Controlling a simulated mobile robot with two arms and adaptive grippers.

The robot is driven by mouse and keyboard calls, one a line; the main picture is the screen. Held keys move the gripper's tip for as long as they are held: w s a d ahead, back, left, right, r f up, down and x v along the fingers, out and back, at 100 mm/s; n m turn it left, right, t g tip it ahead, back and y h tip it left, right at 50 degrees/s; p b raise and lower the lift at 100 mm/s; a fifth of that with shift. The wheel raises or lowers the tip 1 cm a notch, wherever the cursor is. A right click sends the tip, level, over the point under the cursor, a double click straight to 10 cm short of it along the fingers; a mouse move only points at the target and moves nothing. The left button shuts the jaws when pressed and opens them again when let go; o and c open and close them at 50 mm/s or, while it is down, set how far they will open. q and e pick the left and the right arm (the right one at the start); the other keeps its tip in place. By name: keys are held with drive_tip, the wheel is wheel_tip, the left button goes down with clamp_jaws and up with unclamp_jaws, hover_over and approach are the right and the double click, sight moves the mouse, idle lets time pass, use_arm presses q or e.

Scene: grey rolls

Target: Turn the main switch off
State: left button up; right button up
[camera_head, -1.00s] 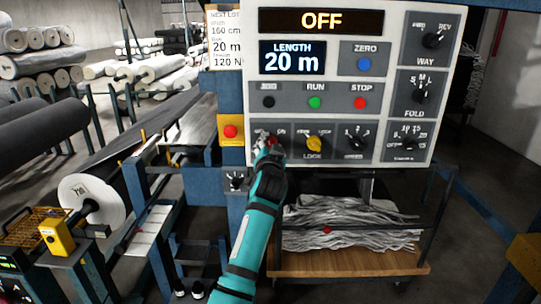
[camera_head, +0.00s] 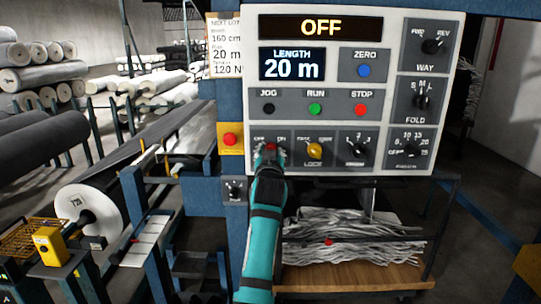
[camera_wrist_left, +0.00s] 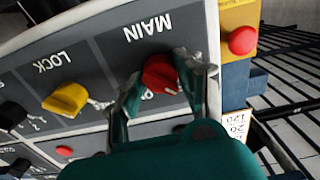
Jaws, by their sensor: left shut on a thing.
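The red main switch (camera_head: 271,147) is a rotary knob at the lower left of the white control panel (camera_head: 330,171). It sits below the marks OFF and ON. In the left wrist view the red knob (camera_wrist_left: 160,72) shows upside down under the word MAIN. My left gripper (camera_head: 269,154) reaches up from below and is shut on the knob, one finger on each side. The fingers hide part of the knob, and its exact pointing direction is hard to read. The top display (camera_head: 321,27) reads OFF. My right gripper is not in view.
The yellow LOCK knob (camera_head: 314,151) is just right of the main switch. A red button on a yellow box (camera_head: 230,139) is close on the left. The black JOG (camera_head: 269,109), green RUN (camera_head: 316,109) and red STOP (camera_head: 360,109) buttons are above.

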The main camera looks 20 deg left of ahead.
sight(270, 116)
use_arm(q)
drive_tip(key=shift+f, duration=0.15)
drive_tip(key=o, duration=1.2)
drive_tip(key=shift+c, duration=0.2)
drive_tip(key=shift+r, duration=0.3)
wheel_tip(270, 116, up, 10)
drive_tip(key=shift+f, duration=0.2)
drive_tip(key=shift+f, duration=0.1)
